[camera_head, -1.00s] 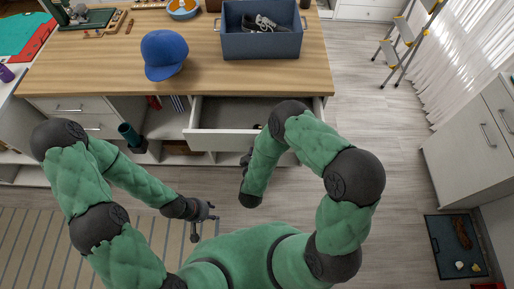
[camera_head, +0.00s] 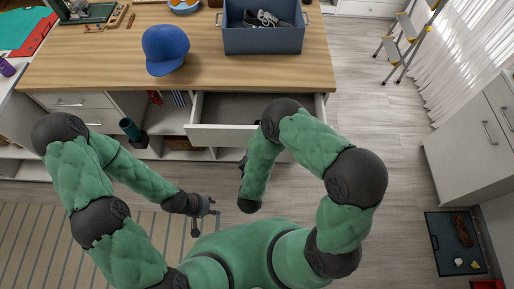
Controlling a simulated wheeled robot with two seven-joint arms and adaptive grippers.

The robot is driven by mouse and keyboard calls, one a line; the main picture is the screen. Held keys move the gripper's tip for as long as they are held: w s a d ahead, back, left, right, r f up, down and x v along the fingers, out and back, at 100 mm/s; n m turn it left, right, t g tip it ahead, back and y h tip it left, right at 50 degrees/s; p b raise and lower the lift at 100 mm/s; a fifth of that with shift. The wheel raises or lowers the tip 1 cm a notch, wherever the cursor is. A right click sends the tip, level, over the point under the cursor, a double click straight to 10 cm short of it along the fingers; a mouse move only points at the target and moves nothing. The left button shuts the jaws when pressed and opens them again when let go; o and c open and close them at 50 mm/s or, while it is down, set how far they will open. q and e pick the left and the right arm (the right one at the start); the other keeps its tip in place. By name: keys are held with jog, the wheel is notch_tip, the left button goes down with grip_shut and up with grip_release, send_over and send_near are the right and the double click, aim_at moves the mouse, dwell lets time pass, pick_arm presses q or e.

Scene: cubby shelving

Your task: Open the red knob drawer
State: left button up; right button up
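A drawer (camera_head: 222,136) with a white front is pulled out under the wooden desk top. Its grey inside shows and looks empty where visible. No red knob can be made out; my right arm covers the right part of the drawer front. My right gripper (camera_head: 243,162) is just below the drawer front, mostly hidden behind my forearm, so its fingers cannot be judged. My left gripper (camera_head: 203,212) is over the floor, below and apart from the drawer. Its fingers are spread and empty.
The wooden desk (camera_head: 110,70) carries a blue cap (camera_head: 165,49) and a blue-grey bin (camera_head: 262,40) with shoes. Closed drawers (camera_head: 72,101) and an open cubby with a dark teal cylinder (camera_head: 129,129) are at left.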

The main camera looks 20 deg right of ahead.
jog(key=shift+v, duration=1.8)
notch_tip(320, 180, down, 8)
jog(key=s+a+m+g+y, duration=0.1)
jog(key=g+y, duration=0.4)
jog(key=g, duration=0.1)
jog(key=s+g+y, duration=0.3)
jog(key=s+g, duration=0.3)
jog(key=s, duration=0.4)
jog(key=shift+s+f+y, duration=0.25)
jog(key=shift+f+y, duration=0.05)
jog(key=shift+y, duration=0.1)
